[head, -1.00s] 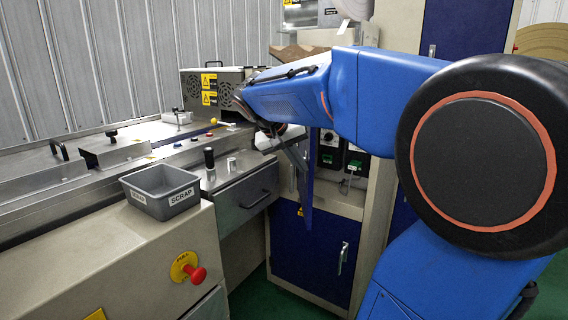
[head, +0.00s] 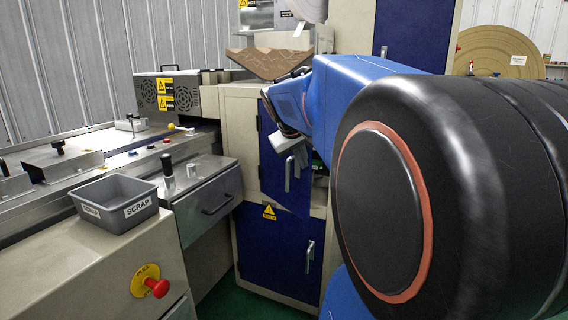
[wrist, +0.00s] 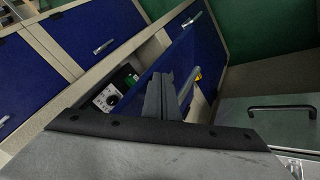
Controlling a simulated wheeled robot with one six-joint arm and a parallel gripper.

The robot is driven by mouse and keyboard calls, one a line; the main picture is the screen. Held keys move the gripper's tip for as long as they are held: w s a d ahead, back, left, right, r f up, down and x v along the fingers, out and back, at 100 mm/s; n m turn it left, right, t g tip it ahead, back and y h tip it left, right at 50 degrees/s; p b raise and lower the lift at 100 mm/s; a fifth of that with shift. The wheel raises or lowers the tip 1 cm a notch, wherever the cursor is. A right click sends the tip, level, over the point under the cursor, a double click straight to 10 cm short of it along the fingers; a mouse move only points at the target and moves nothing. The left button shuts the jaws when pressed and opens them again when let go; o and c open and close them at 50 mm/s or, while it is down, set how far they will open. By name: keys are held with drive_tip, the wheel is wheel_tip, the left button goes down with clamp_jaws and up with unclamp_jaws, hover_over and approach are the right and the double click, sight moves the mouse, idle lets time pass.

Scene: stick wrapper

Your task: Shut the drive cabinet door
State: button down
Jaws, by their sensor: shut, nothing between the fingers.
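The drive cabinet door (head: 273,160) is a dark blue panel with a silver handle, in the middle of the head view. It stands ajar, with a narrow part of the opening showing at its right. My gripper (head: 301,157) is shut and empty at the door's upper right, close to its handle side; I cannot tell whether it touches. In the wrist view the fingers (wrist: 166,97) lie in front of the blue panels, beside the opening.
A lower blue door (head: 270,255) with a handle looks closed. A grey scrap bin (head: 116,207) and a red stop button (head: 157,287) are on the machine at left. A drawer (head: 208,198) with a black handle is left of the cabinet. My arm covers the right side.

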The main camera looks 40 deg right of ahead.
drive_tip(key=d, duration=1.1)
drive_tip(key=shift+s, duration=0.2)
drive_tip(key=shift+r, duration=0.1)
drive_tip(key=v, duration=1.7)
drive_tip(key=shift+s, duration=0.1)
